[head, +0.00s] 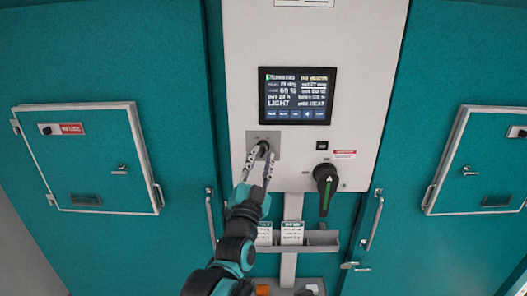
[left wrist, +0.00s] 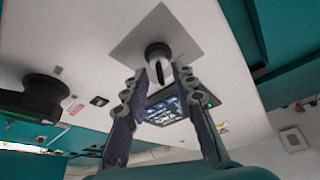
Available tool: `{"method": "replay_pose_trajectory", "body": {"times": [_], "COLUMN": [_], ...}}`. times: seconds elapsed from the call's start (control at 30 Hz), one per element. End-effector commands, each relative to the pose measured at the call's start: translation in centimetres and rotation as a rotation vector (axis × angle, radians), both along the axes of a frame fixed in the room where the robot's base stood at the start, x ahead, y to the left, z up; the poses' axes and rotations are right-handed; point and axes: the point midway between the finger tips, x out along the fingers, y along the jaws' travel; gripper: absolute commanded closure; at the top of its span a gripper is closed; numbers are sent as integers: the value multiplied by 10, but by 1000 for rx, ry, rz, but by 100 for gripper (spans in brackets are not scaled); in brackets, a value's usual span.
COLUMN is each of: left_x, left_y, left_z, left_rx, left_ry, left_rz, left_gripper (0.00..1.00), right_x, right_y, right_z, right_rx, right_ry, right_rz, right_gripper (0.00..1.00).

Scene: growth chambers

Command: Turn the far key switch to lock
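A key switch (head: 263,147) sits on a square grey plate (head: 276,138) on the pale control panel, below and left of the screen. In the left wrist view the fingertips of the left gripper (left wrist: 159,72) lie either side of the key switch's lower end, with gaps showing. I cannot tell whether they touch it. My right gripper is not in view.
A dark rotary handle with a green stripe (head: 326,186) is right of the key switch. The lit screen (head: 297,96) is above. A grey shelf (head: 320,240) with label cards is below. Teal doors with hatches (head: 88,158) and pull handles (head: 373,222) flank the panel.

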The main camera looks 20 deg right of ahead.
Motion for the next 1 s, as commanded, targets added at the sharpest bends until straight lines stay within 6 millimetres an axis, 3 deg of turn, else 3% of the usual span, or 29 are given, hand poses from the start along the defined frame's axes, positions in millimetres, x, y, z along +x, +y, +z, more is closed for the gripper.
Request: {"method": "replay_pose_trajectory", "body": {"times": [0.2,0.47,0.5,0.6,1.0], "left_x": [18,20,20,20,20], "left_y": [-9,-10,-10,-10,-10], "left_z": [7,8,8,8,7], "left_rx": [0,1,1,1,-41], "left_ry": [0,1,1,1,15], "left_rz": [0,0,0,0,-1], "left_gripper": [73,73,76,100,100], "right_x": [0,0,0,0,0], "right_y": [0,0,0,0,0], "right_z": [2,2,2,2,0], "right_rx": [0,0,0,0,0], "right_ry": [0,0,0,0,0], "right_rz": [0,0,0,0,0], "right_gripper": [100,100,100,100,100]}}
